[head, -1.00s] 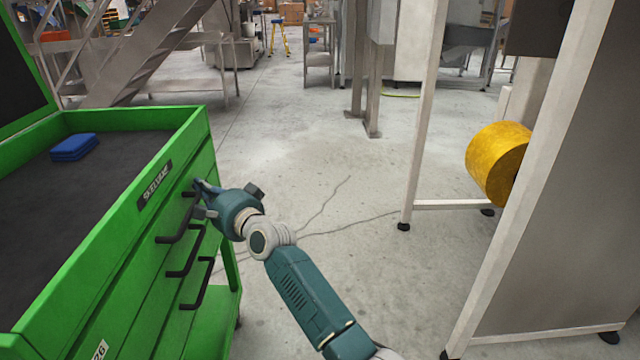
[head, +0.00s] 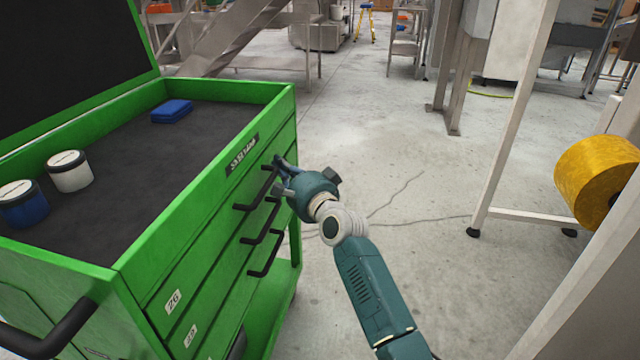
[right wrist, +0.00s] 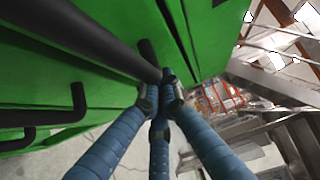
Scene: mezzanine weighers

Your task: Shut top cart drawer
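The green cart (head: 190,215) stands at the left with a stack of drawers on its right-hand side. The top drawer's black handle (head: 254,192) is the uppermost of several bar handles; the drawer front looks close to flush, and I cannot tell if a gap remains. My right gripper (head: 279,176) is at the far end of this handle. In the right wrist view its blue fingers (right wrist: 161,92) converge with tips close together beside the end of a black handle bar (right wrist: 85,37). They look shut; no firm hold on the bar shows. My left gripper is out of view.
A blue block (head: 172,111) and two jars (head: 70,172) (head: 22,204) sit on the cart's dark top. A black push handle (head: 50,335) juts from its near end. Right of my arm, the floor is clear up to a metal frame (head: 515,120) with a yellow roll (head: 598,180).

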